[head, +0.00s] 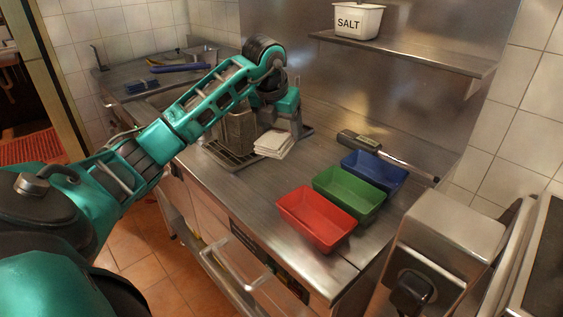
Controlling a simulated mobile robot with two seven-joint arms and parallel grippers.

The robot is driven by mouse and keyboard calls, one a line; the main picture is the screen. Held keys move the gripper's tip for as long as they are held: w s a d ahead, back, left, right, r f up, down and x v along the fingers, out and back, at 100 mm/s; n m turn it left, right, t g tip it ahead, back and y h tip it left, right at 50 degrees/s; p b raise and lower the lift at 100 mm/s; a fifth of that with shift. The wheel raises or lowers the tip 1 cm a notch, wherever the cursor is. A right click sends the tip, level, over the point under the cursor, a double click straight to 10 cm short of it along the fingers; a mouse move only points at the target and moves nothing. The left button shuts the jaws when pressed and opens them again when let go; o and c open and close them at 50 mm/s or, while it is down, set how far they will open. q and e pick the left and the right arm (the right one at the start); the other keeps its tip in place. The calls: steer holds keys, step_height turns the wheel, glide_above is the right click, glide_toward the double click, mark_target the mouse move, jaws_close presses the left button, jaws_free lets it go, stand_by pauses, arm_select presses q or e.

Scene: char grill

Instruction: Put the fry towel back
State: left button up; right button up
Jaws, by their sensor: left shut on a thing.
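The fry towel (273,145) is a white, folded, layered square at the near side of my left gripper, low over the steel counter by the dark rack. My left gripper (291,132) points down from the turquoise arm and is shut on the towel. The fingertips are small and partly hidden, and I cannot tell whether the towel touches the surface below. My right gripper is not in view.
A metal basket (238,132) stands just left of the towel on a dark rack (224,153). Red (316,218), green (348,194) and blue (374,172) bins stand to the right. A shelf (408,52) holds a salt tub (357,21). Counter between towel and bins is clear.

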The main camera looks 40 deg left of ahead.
mark_target(275, 138)
arm_select(q)
step_height(275, 138, down, 9)
steer(key=shift+f, duration=0.15)
stand_by(0.4)
steer(key=shift+f, duration=0.15)
steer(key=o, duration=1)
steer(key=shift+r, duration=0.4)
steer(key=v, duration=1.1)
steer(key=shift+s+d+r, duration=0.1)
steer(key=shift+s+r, duration=0.1)
steer(key=shift+s, duration=0.05)
